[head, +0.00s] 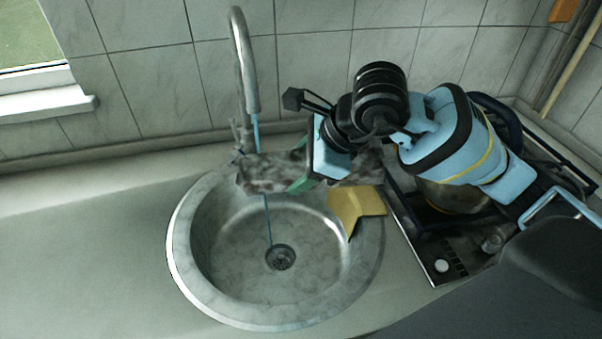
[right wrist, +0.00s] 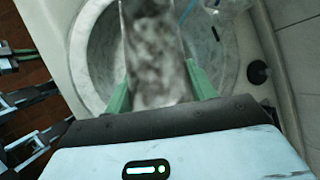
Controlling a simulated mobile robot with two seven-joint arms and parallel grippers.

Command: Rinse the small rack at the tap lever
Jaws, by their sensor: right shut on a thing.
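The small rack (head: 272,172), a grey mottled flat piece, is held above the sink below the spout of the tap (head: 243,62). A thin blue stream of water (head: 256,132) comes from the spout, is hidden at the rack and shows again below it down to the drain. I cannot tell whether it strikes the rack or passes behind it. My right gripper (head: 303,184) is shut on the rack. In the right wrist view the rack (right wrist: 155,60) lies between the green fingers (right wrist: 160,92).
The round metal sink (head: 205,270) is set in a pale counter (head: 80,265). A yellow cloth (head: 357,203) hangs over its right rim. A dark stove top (head: 437,262) with a pot on it stands at the right, partly behind my arm. The counter left of the sink is clear.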

